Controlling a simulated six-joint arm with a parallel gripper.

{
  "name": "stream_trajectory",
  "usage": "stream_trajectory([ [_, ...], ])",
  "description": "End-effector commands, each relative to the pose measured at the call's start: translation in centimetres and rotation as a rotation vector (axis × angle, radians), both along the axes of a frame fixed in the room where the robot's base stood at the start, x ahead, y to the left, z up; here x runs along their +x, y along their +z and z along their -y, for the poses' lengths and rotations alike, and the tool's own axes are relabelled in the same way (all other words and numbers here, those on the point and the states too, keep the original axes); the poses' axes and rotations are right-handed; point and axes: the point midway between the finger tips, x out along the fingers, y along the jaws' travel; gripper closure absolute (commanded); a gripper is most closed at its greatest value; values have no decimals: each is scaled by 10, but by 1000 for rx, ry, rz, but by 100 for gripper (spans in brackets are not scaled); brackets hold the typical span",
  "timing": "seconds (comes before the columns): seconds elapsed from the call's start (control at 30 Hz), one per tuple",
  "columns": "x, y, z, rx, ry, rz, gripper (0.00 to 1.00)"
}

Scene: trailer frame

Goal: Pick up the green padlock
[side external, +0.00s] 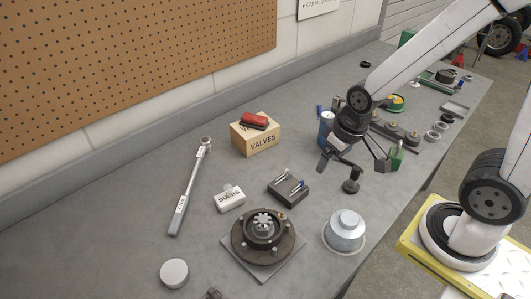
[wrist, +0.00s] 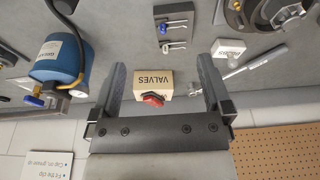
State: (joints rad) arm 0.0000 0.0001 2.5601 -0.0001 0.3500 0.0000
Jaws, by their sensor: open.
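A small green thing (side external: 397,157), which looks like the green padlock, stands near the front edge of the bench in the side view. It is just right of one finger of my gripper (side external: 354,164), which partly covers it. In the wrist view, the open fingers of my gripper (wrist: 163,78) frame the VALVES box (wrist: 153,83) farther off. No green padlock shows in that view.
A blue gas canister (wrist: 62,58) stands close to my gripper. A dark knobbed part (side external: 351,184) is below the jaws. A silver domed part (side external: 345,230), a round hub (side external: 268,238) and a torque wrench (side external: 190,185) lie around.

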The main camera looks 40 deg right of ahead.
Motion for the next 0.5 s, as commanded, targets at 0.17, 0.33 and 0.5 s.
stream_trajectory([
  [0.17,0,0,0,0,0,0,7],
  [0.33,1,0,0,-2,4,-5,7],
  [0.5,4,-5,4,-24,35,-46,7],
])
